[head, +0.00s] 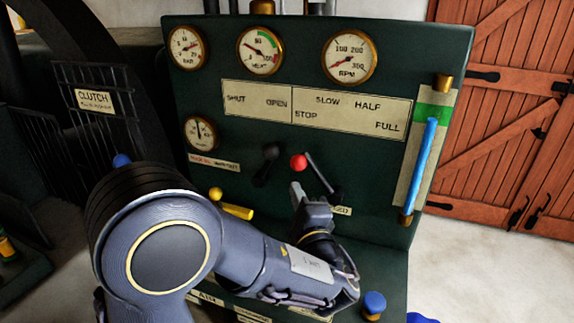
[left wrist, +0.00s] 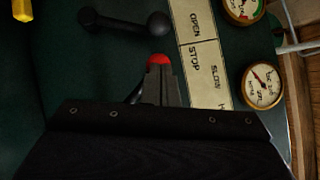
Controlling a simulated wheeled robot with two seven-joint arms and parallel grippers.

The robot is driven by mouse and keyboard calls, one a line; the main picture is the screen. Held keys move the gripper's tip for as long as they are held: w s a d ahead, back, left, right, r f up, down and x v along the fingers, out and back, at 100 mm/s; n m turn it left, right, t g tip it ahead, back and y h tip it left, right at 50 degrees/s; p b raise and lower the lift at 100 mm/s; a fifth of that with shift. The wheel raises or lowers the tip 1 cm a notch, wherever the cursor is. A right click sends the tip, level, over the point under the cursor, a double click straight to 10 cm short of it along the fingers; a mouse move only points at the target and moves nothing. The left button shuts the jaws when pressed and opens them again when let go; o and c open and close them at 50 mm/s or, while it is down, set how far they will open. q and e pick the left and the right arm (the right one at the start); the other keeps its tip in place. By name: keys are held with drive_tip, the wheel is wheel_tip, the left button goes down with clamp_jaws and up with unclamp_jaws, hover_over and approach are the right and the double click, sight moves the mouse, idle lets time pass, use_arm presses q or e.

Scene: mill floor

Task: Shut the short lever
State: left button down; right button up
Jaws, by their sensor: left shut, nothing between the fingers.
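On the dark green panel, a short black lever (head: 264,170) with a black knob (head: 271,151) stands below the SHUT/OPEN plate (head: 257,101), its knob up and leaning slightly right, towards the OPEN side. In the left wrist view the same black lever (left wrist: 120,23) lies near the top, knob to the right. Beside it, a longer lever (head: 322,176) with a red knob (head: 299,162) leans up and left. My left gripper (head: 297,187) is shut and empty, just below the red knob. In the left wrist view the red knob (left wrist: 159,59) shows just beyond the fingertips; contact cannot be told.
A yellow lever (head: 235,211) sits lower left of the black one. Several gauges line the panel top. A gauge tube with a blue column (head: 422,165) stands at the panel's right edge. A blue-topped knob (head: 374,303) is low at right. The CLUTCH sign (head: 94,101) is at left.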

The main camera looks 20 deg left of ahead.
sight(277, 154)
use_arm(q)
drive_tip(key=p+x, duration=0.2)
drive_tip(key=x, duration=0.8)
drive_tip(key=shift+a, duration=0.1)
drive_tip(key=shift+s+a+r+n+g, duration=0.1)
drive_tip(key=shift+a+r+n+g, duration=0.2)
drive_tip(key=shift+a+r+n, duration=0.35)
drive_tip(key=a+r+n+g+h+b, duration=0.1)
drive_tip(key=a+n+h+b, duration=0.1)
drive_tip(key=a, duration=0.4)
drive_tip(key=a+r+n+g+h+b, duration=0.1)
drive_tip(key=a+n+g+h, duration=0.1)
drive_tip(key=a+n, duration=0.2)
drive_tip(key=shift+s+a+r+n+h+b, duration=0.3)
drive_tip(key=shift+s+a+n+b, duration=0.1)
drive_tip(key=shift+a, duration=0.75)
drive_tip(key=shift+a+f, duration=0.1)
